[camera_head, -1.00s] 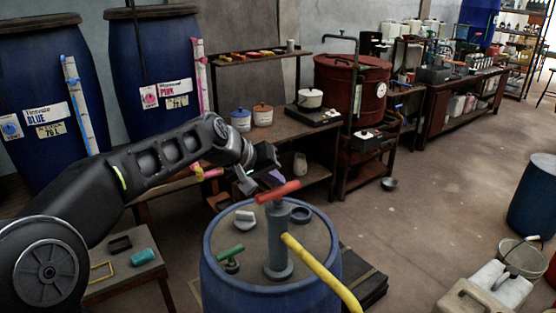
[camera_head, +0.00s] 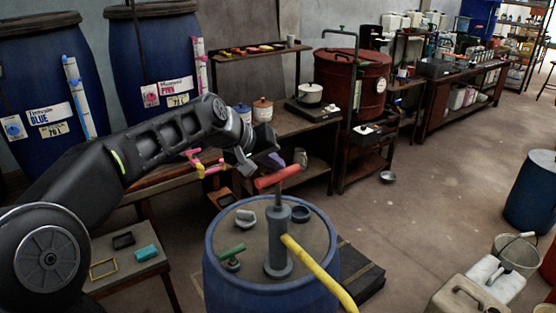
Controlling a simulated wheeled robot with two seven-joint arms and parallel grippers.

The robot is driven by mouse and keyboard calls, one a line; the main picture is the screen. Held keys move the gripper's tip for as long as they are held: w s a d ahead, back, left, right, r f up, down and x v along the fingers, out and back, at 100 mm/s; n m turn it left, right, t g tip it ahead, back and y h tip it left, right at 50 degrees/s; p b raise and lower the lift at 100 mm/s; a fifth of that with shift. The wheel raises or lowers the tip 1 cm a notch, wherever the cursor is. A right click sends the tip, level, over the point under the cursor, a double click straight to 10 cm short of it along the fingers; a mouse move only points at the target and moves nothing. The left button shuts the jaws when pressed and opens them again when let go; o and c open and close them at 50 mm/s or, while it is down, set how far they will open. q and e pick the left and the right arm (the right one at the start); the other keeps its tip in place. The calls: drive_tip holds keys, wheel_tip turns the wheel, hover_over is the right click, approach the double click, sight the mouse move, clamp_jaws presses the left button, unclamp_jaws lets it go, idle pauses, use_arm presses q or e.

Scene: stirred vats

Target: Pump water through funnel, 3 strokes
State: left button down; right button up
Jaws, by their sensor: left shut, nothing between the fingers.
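A grey hand pump (camera_head: 278,240) stands upright on the lid of a blue drum (camera_head: 225,290). Its red T-handle (camera_head: 277,177) is raised, with a length of rod showing between it and the pump body. A yellow hose (camera_head: 318,270) runs from the pump down to the lower right. My left gripper (camera_head: 258,165) is shut and empty, just above and left of the handle's left end. I cannot tell whether it touches the handle. I cannot make out a funnel with certainty. My right gripper is not in view.
A green-handled fitting (camera_head: 231,255), a small grey piece (camera_head: 245,217) and a ring-shaped opening (camera_head: 300,214) are on the drum lid. A small table (camera_head: 125,268) stands left, and a workbench (camera_head: 285,130) behind. Open floor (camera_head: 440,190) lies to the right.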

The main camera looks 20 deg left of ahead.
sight(275, 173)
use_arm(q)
drive_tip(key=shift+r, duration=0.55)
drive_tip(key=shift+r+p, duration=0.1)
drive_tip(key=shift+p, duration=0.2)
wheel_tip(275, 173, up, 6)
drive_tip(key=p, duration=0.4)
idle(0.6)
